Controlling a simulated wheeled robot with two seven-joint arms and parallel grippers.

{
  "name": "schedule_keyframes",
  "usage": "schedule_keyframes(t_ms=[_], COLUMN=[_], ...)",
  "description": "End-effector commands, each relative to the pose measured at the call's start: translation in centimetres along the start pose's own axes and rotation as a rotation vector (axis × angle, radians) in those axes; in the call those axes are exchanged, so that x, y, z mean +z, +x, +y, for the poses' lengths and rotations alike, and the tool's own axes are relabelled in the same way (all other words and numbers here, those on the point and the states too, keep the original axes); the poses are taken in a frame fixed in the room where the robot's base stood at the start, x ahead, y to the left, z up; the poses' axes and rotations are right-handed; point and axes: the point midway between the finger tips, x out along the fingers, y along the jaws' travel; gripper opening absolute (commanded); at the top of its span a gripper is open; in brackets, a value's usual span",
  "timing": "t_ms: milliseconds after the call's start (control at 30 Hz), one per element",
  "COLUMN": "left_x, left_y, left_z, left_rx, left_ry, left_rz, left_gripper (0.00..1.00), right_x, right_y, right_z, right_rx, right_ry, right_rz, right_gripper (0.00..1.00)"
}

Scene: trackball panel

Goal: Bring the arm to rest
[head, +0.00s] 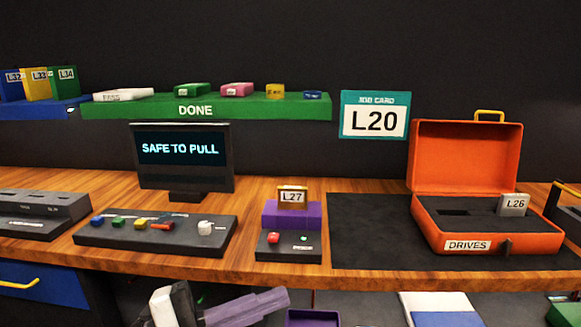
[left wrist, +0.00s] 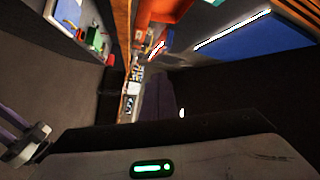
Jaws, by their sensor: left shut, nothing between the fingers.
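My left gripper (head: 262,303) shows at the bottom of the head view, below the table's front edge. Its purple-grey fingers are shut with nothing between them, and they touch no object that I can see. Part of it shows at the left edge of the left wrist view (left wrist: 22,138). My right gripper is not in view. The trackball panel (head: 125,243), dark with coloured buttons and a white ball (head: 206,228), sits on the wooden table (head: 285,277). Behind it a monitor (head: 183,150) reads "SAFE TO PULL".
A purple dock (head: 280,215) holds a drive labelled L27 (head: 292,197). An open orange case (head: 465,155) holds a drive labelled L26 (head: 514,205). A green DONE shelf (head: 270,107) and the L20 job card (head: 374,116) are at the back. Bins stand below the table front.

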Motion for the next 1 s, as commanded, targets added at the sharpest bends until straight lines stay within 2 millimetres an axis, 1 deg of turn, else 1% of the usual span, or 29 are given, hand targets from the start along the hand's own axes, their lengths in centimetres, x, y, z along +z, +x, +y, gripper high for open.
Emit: schedule_keyframes(t_ms=[33,67,133,167,200,267,300,367,400,467,500,567,600,700,800,833,900,1000], left_x=[0.8,1.6,4.2,5.5,7.1,9.1,10.0,10.8,11.0,10.7,10.2,9.2,8.4,6.5,5.1,4.8,4.5,4.4], left_y=[-0.5,-1.1,-3.0,-4.1,-5.7,-8.3,-10.0,-12.3,-13.8,-15.9,-17.1,-18.7,-19.5,-21.1,-22.0,-22.1,-22.3,-22.3], left_z=[0.2,0.3,1.5,2.5,4.3,7.7,10.1,14.0,16.7,20.7,23.2,26.7,28.7,32.6,34.8,35.2,35.7,35.8], left_rx=[-0.125,-0.195,-0.336,-0.387,-0.444,-0.500,-0.521,-0.535,-0.534,-0.521,-0.508,-0.482,-0.461,-0.417,-0.386,-0.379,-0.372,-0.369], left_ry=[-0.119,-0.181,-0.332,-0.399,-0.492,-0.618,-0.696,-0.805,-0.874,-0.975,-1.038,-1.124,-1.174,-1.276,-1.337,-1.348,-1.362,-1.365], left_rz=[-0.050,-0.091,-0.217,-0.283,-0.378,-0.522,-0.611,-0.736,-0.816,-0.927,-0.992,-1.078,-1.126,-1.214,-1.262,-1.270,-1.281,-1.283], left_gripper=[0.00,0.00,0.00,0.00,0.00,0.00,0.00,0.00,0.00,0.00,0.00,0.00,0.00,0.00,0.00,0.00,0.00,0.00], right_x=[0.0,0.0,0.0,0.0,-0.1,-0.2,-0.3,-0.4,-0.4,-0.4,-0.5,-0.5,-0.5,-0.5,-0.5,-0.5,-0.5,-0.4], right_y=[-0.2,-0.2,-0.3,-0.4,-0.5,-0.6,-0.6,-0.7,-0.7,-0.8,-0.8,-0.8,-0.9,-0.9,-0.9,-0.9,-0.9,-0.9], right_z=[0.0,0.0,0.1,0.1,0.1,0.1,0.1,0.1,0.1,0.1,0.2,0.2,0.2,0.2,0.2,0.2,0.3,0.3], right_rx=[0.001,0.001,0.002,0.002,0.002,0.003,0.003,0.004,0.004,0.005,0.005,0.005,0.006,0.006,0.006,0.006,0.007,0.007], right_ry=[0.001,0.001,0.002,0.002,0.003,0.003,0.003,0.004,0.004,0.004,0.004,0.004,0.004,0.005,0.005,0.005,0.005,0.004], right_rz=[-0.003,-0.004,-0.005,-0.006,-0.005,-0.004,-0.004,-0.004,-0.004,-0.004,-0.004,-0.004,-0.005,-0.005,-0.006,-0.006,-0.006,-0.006], right_gripper=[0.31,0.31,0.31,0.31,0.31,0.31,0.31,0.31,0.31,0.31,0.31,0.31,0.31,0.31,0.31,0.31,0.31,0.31])
